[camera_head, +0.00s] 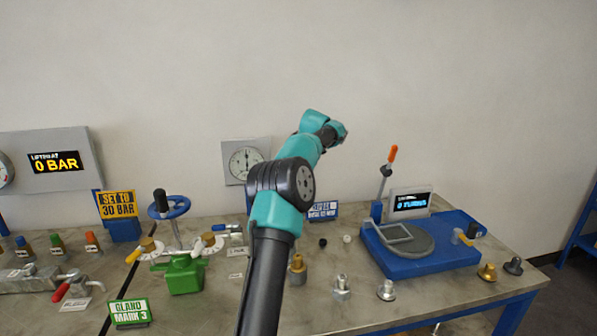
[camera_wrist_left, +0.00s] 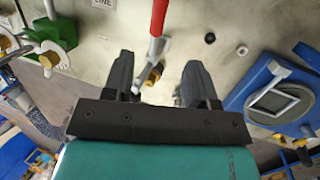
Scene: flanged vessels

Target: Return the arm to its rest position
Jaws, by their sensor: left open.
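My teal and black arm rises from the bottom middle of the head view, over the table, and bends at a black joint. Its gripper is hidden there behind the arm. In the wrist view my left gripper (camera_wrist_left: 158,68) is open, with its two dark fingers well apart. A red handle (camera_wrist_left: 158,16) with a metal shaft shows between and beyond the fingertips, by a brass fitting (camera_wrist_left: 154,75). The fingers do not close on either; I cannot tell the height gap. My right gripper is not in view.
The table (camera_head: 345,315) holds a green vessel (camera_head: 183,275) with a blue handwheel (camera_head: 169,207) on the left. A blue stand (camera_head: 425,262) with a display (camera_head: 410,203) is on the right. Several fittings line the front. A gauge (camera_head: 245,163) hangs behind the arm; the wall above is bare.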

